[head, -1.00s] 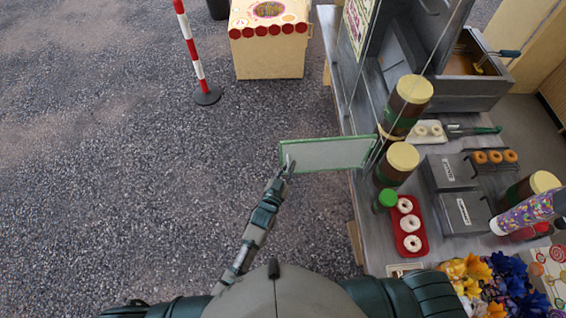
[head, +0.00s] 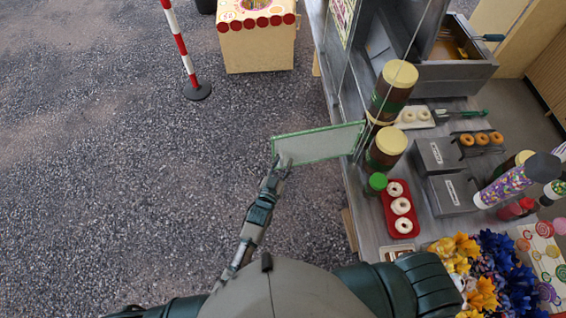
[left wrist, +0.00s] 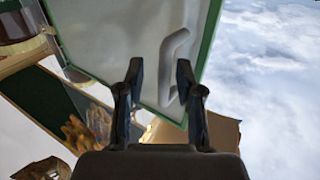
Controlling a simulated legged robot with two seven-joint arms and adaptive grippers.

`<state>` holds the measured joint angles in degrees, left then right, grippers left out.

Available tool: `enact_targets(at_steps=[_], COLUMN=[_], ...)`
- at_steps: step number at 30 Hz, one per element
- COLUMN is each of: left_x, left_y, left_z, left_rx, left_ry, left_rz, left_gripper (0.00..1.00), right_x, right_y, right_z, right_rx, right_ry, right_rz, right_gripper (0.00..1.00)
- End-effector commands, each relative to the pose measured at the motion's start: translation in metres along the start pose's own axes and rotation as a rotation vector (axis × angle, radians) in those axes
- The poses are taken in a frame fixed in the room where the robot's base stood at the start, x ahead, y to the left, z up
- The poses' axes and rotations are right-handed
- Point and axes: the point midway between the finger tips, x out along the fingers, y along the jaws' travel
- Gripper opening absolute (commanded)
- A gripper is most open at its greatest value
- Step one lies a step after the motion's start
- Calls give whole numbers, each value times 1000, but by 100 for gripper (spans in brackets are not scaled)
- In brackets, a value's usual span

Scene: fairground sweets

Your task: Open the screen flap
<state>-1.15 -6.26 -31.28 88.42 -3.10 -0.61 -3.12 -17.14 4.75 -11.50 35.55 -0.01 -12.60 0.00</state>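The screen flap (head: 318,145) is a pale panel in a green frame, sticking out to the left from the stall counter's edge in the head view. My left gripper (head: 281,164) is at its outer left end. In the left wrist view the flap (left wrist: 110,40) fills the upper middle, with a pale curved handle (left wrist: 176,55) on its face. The left gripper (left wrist: 160,75) has its fingers spread apart, with the lower handle between them, nearer the right finger. I cannot tell whether they touch it. My right gripper is out of view.
The counter (head: 358,200) on the right holds jars (head: 386,149), a red tray (head: 385,212) of doughnuts and grey boxes. A striped post (head: 181,50) and a yellow box (head: 258,50) stand at the back. The ground left of the flap is clear.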

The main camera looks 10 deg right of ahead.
Motion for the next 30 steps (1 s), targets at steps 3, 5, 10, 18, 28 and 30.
enact_targets(at_steps=[3,5,10,18,28,30], left_x=[0,0,-7,-62,-114,-118], left_y=[0,0,0,0,1,1], left_z=[0,0,1,2,2,2], left_rx=[-1,-1,-1,-1,0,1], left_ry=[0,0,-1,-4,-3,-2], left_rz=[0,0,0,1,0,0], left_gripper=[37,37,37,37,37,37], right_x=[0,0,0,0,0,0], right_y=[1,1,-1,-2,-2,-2], right_z=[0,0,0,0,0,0], right_rx=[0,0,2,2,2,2], right_ry=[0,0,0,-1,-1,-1], right_rz=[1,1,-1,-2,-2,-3], right_gripper=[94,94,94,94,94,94])
